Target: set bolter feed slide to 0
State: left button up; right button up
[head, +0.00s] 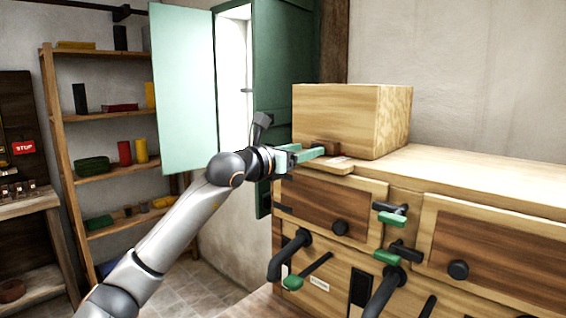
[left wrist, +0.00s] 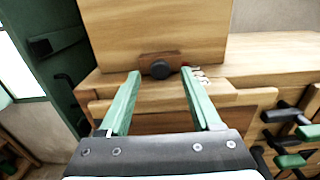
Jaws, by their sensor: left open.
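The bolter is a light wooden box (head: 335,115) on top of a wooden cabinet. At the foot of its front is a small brown slide (head: 326,148), with a round black knob (left wrist: 161,69) seen in the left wrist view. A pale scale plate (head: 338,162) lies by the slide; it shows in part in the left wrist view (left wrist: 201,79), its marks too small to read. My left gripper (head: 312,154) is open in front of the slide. In the left wrist view the knob appears between its green fingertips; I cannot tell whether they touch it. My right gripper is not in view.
An open green wall cabinet door (head: 183,85) stands behind my left arm. The cabinet top (head: 460,178) right of the box is clear.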

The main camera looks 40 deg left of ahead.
pick_arm(q)
jog(key=s+b, duration=0.3)
jog(key=s, duration=0.5)
jog(key=shift+s+a, duration=0.3)
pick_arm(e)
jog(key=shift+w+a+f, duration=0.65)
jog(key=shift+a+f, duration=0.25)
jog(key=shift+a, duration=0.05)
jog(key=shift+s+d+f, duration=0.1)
